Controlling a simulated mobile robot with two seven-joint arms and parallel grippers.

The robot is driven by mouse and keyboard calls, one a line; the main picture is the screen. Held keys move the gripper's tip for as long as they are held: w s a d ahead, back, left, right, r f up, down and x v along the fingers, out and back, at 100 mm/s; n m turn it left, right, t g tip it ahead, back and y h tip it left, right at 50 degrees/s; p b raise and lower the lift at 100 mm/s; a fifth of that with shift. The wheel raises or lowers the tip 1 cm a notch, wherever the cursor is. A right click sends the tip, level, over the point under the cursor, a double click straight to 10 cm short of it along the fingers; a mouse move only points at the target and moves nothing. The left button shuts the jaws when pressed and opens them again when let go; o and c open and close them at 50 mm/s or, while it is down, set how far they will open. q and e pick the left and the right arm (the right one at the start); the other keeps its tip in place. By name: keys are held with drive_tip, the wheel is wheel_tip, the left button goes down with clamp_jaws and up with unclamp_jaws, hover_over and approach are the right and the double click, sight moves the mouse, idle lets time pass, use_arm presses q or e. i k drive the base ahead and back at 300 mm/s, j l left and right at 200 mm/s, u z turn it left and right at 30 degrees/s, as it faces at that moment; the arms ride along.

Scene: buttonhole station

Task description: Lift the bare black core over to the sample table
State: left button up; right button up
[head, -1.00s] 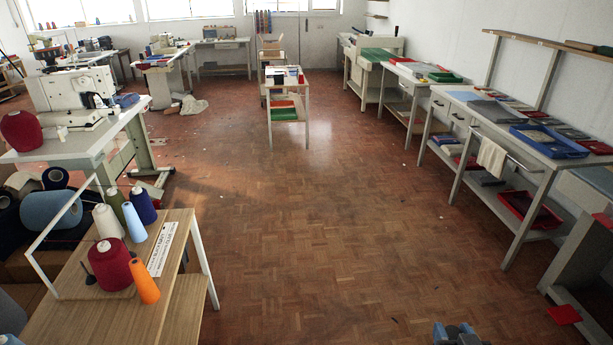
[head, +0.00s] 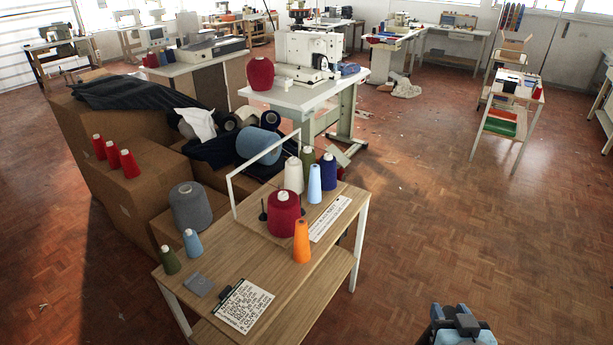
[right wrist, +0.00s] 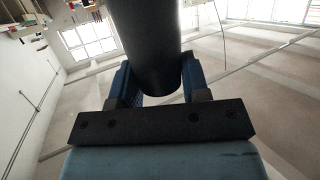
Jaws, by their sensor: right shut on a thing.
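The bare black core (right wrist: 148,40) is a dark smooth cylinder in the right wrist view. It stands between the two blue fingers of my right gripper (right wrist: 156,82), which is shut on it. Its far end runs out of the top of that view. In the head view, my right gripper (head: 460,326) shows only in part at the bottom edge, and I cannot make out the core there. My left gripper is not in view. A wooden table (head: 222,278) with thread cones stands left of my right gripper; I cannot tell whether it is the sample table.
On the wooden table are a dark red cone (head: 284,214), an orange cone (head: 302,242), several other cones, a printed sheet (head: 243,306) and a thin white frame. Cardboard boxes (head: 150,205) with fabric rolls stand behind it.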

sight(314, 193)
drive_tip(key=i+l+u, duration=0.1)
drive_tip(key=u, duration=0.25)
drive_tip(key=i+l+u, duration=0.1)
drive_tip(key=l+u, duration=0.4)
drive_tip(key=u, duration=0.2)
drive_tip(key=i+l+u, duration=0.25)
drive_tip(key=i+l, duration=0.3)
drive_tip(key=i, duration=0.1)
